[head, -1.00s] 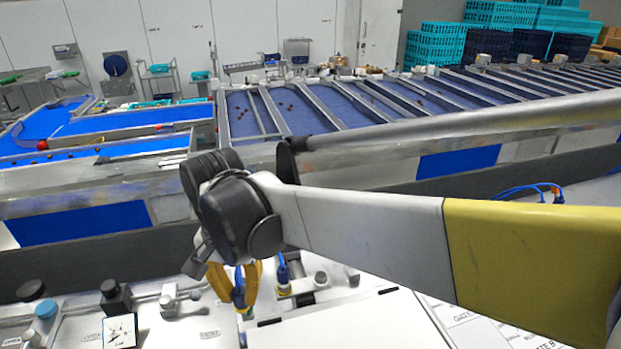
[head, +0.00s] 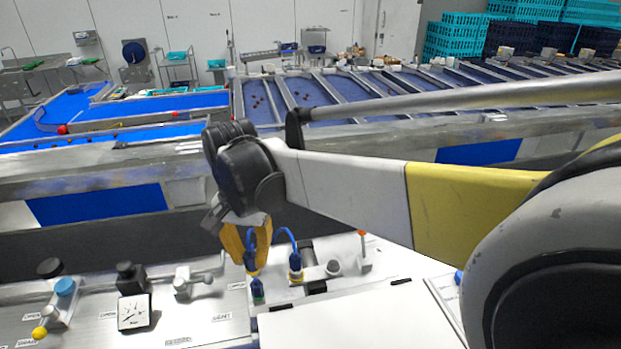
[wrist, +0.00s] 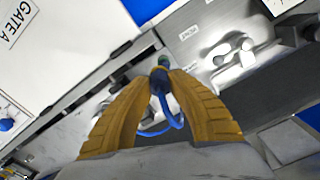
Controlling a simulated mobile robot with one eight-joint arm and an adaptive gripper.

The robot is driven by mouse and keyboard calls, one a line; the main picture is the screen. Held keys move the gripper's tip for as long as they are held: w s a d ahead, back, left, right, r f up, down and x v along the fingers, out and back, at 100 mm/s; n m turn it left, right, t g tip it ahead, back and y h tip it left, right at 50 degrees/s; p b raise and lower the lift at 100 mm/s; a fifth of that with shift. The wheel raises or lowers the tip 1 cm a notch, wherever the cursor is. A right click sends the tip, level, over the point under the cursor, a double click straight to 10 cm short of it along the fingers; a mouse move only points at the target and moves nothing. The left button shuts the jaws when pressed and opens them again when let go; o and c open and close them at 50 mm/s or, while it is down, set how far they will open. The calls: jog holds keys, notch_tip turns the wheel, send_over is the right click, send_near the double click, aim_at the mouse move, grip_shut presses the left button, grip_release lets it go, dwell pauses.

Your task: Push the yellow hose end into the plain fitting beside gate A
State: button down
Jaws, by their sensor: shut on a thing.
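My gripper (head: 256,248) has its yellow fingers closed on a blue hose end (head: 251,262) with a yellow band, pointing down at the panel. The blue hose (head: 286,233) loops to a second blue end with a yellow band (head: 295,265), upright on the panel to the right. A GATE A label (wrist: 18,24) is on a white surface in the wrist view.
A bare metal stub (head: 333,268) and an orange-tipped post (head: 363,248) stand right. A white cover (head: 350,320) lies in front.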

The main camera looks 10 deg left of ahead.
jog(key=w+a+f, duration=0.1)
jog(key=w+a, duration=0.3)
jog(key=w, duration=0.6)
jog(key=shift+a, duration=0.4)
jog(key=shift+s, duration=0.1)
dwell(0.3)
jog(key=shift+f+b, duration=1.85)
jog(key=shift+f, duration=1.15)
jog(key=shift+f, duration=0.15)
jog(key=shift+f+b, duration=0.7)
jog(key=shift+f, duration=0.25)
jog(key=shift+f+b, duration=1.15)
jog(key=shift+f, duration=0.25)
dwell(0.4)
jog(key=c, duration=2)
grip_release()
